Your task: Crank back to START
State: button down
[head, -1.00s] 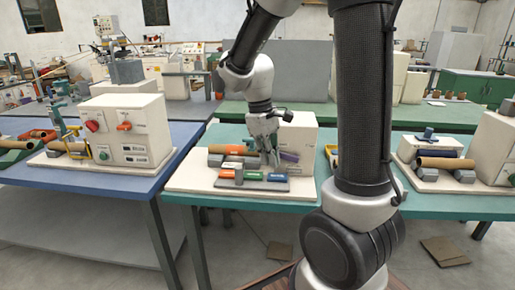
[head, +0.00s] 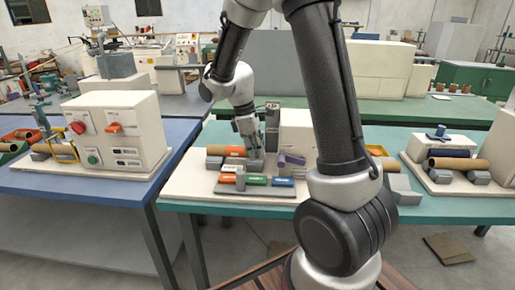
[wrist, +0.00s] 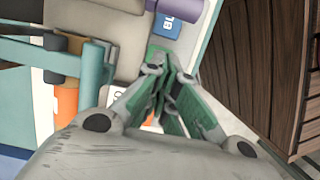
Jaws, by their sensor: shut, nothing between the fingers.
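The spiral winder (head: 188,188) stands on a cream board on the middle teal table. An orange piece (head: 233,151) lies along its grey roller, and a purple piece (head: 291,159) sits to the right. Orange, green (head: 257,180) and blue (head: 283,182) labelled blocks line the front. My gripper (head: 252,151) is shut and empty, low over the winder beside the orange piece. In the wrist view its fingers (wrist: 172,75) meet near the blue labelled block (wrist: 170,22), with a purple cylinder (wrist: 180,8) above. I cannot pick out the crank or a START mark for certain.
A cream control box (head: 113,128) with red, orange and green buttons stands on the blue table at left. Another winder unit (head: 440,162) stands to the right. A cream box rises behind the middle winder, partly hidden by my arm.

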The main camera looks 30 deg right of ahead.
jog(key=x, duration=0.6)
jog(key=shift+s+d, duration=0.1)
jog(key=shift+d, duration=0.15)
jog(key=shift+s+d+r, duration=0.3)
jog(key=shift+d+r, duration=0.1)
jog(key=shift+r, duration=0.3)
jog(key=shift+s+d+r, duration=0.35)
jog(key=shift+d+r, duration=0.05)
jog(key=shift+r, duration=0.25)
jog(key=shift+s+d+r, duration=0.2)
jog(key=shift+d+r, duration=0.1)
jog(key=shift+r, duration=0.35)
